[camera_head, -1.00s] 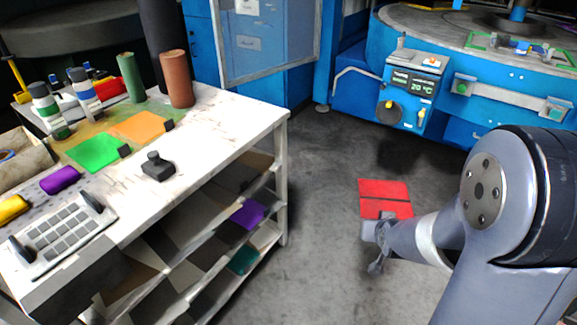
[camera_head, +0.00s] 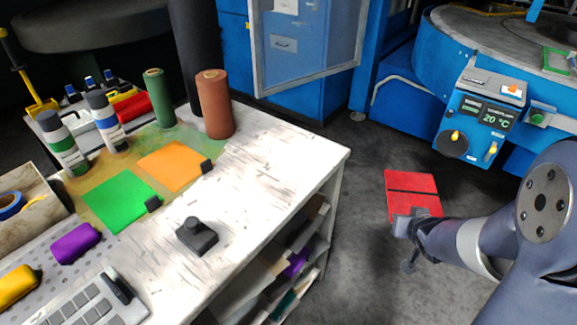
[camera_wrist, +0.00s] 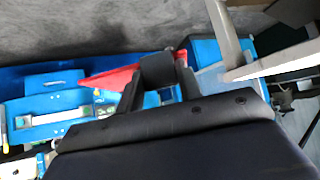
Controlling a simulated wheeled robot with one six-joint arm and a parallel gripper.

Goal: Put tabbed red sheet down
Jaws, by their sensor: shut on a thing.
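The red sheet (camera_head: 412,190) is in my gripper (camera_head: 408,218), held out over the floor to the right of the white workbench (camera_head: 262,150) in the head view. A dark line crosses the sheet. My gripper is shut on its near edge, where the tab is largely hidden by the jaws. In the wrist view the red sheet (camera_wrist: 110,78) shows partly behind the dark tab (camera_wrist: 157,70) between my fingers. A green sheet (camera_head: 120,200) and an orange sheet (camera_head: 172,165), each with a dark tab, lie flat on the bench.
A dark knobbed block (camera_head: 197,236) stands on the bench, with bare white top to its right. Green (camera_head: 158,98) and brown (camera_head: 214,104) rolls stand upright at the back. A purple roll (camera_head: 75,243) lies left. A blue machine (camera_head: 480,120) stands at the right.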

